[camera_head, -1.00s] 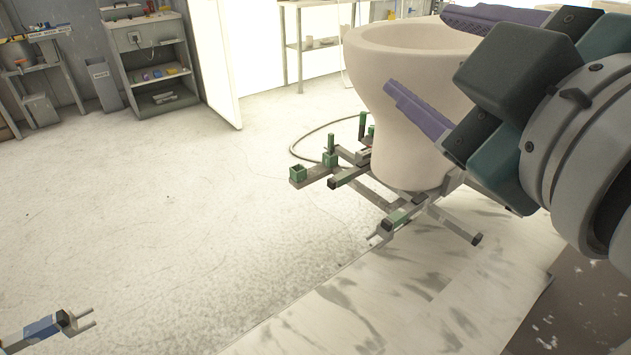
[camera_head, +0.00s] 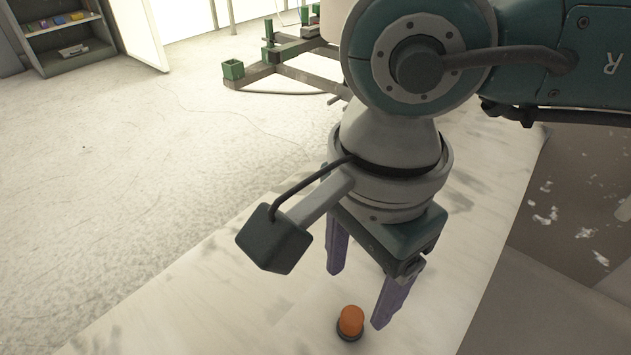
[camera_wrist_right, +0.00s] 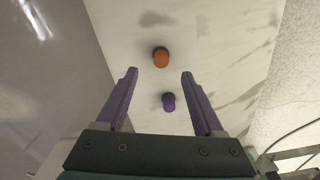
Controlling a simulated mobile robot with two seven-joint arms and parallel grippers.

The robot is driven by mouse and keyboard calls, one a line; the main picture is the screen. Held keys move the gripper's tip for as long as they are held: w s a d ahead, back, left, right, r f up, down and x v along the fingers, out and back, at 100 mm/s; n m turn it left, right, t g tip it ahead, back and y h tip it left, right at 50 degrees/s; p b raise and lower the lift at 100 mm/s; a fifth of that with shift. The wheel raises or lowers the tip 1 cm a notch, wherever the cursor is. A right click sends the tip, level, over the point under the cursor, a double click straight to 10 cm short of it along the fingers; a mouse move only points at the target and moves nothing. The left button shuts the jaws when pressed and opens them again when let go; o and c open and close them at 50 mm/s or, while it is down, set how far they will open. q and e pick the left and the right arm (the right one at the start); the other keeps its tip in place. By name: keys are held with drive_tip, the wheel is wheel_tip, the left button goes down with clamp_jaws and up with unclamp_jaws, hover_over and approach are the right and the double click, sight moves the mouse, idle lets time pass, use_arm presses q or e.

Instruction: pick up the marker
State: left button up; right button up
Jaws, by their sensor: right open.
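My right gripper (camera_head: 358,297) is open and empty, its two purple fingers pointing down over the pale streaked surface. A small upright piece with a rounded orange top and a dark base (camera_head: 350,322) stands near its fingertips in the head view. In the right wrist view, the orange piece (camera_wrist_right: 160,57) lies just past the gap between the open fingertips (camera_wrist_right: 160,73). A small purple piece (camera_wrist_right: 168,102) shows between the fingers there; I do not see it in the head view. I cannot tell which piece is the marker. My left gripper is out of view.
The pale streaked surface (camera_head: 180,285) is clear around the pieces. A frame with green blocks (camera_head: 233,70) stands on the floor at the back. A grey shelf unit (camera_head: 70,45) is at the far left. A brown area (camera_head: 560,200) borders the right side.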

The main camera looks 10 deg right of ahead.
sight(353, 314)
drive_tip(key=shift+d+f, duration=0.2)
drive_tip(key=shift+f, duration=0.35)
wheel_tip(353, 314, down, 4)
drive_tip(key=shift+a+r+b, duration=0.1)
drive_tip(key=shift+r+b, duration=0.1)
drive_tip(key=shift+b, duration=0.9)
use_arm(q)
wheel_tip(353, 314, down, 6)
drive_tip(key=b, duration=0.3)
use_arm(e)
drive_tip(key=f, duration=0.5)
drive_tip(key=shift+w+d+f, duration=0.1)
drive_tip(key=shift+w+d, duration=0.1)
drive_tip(key=shift+w, duration=0.1)
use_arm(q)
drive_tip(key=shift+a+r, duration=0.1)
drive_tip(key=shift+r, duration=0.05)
use_arm(e)
drive_tip(key=shift+c, duration=0.2)
clamp_jaws()
